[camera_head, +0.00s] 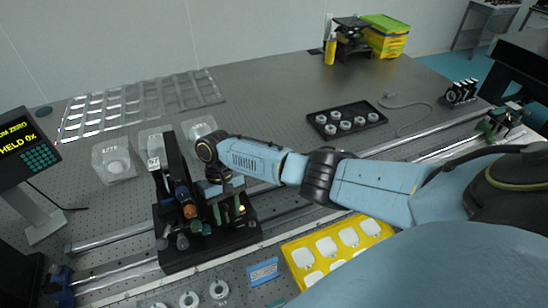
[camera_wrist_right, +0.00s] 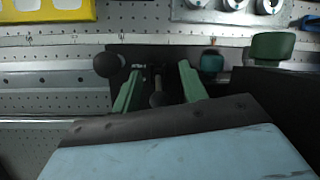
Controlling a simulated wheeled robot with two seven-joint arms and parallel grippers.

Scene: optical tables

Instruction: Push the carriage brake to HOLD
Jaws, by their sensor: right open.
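The carriage (camera_head: 210,250) is a black base on rails at the centre-left of the head view, with a tall black upright and several coloured knobs. My right gripper (camera_head: 230,210) is low over its right part. In the right wrist view, its green fingers (camera_wrist_right: 160,72) are apart, with a dark rounded post (camera_wrist_right: 157,98) between them; contact cannot be told. A black ball knob (camera_wrist_right: 107,65) is left of the fingers; a teal knob (camera_wrist_right: 211,65) and a green knob (camera_wrist_right: 271,46) are to the right. I cannot tell which part is the brake or read any HOLD mark. My left gripper is not in view.
A display (camera_head: 22,150) at left reads "HELD 0x" in its lower line. Clear blocks (camera_head: 115,160) stand behind the carriage. A yellow tray (camera_head: 298,262) and a blue label (camera_head: 263,271) lie in front. A black tray (camera_head: 346,120) lies farther back; the table around it is mostly clear.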

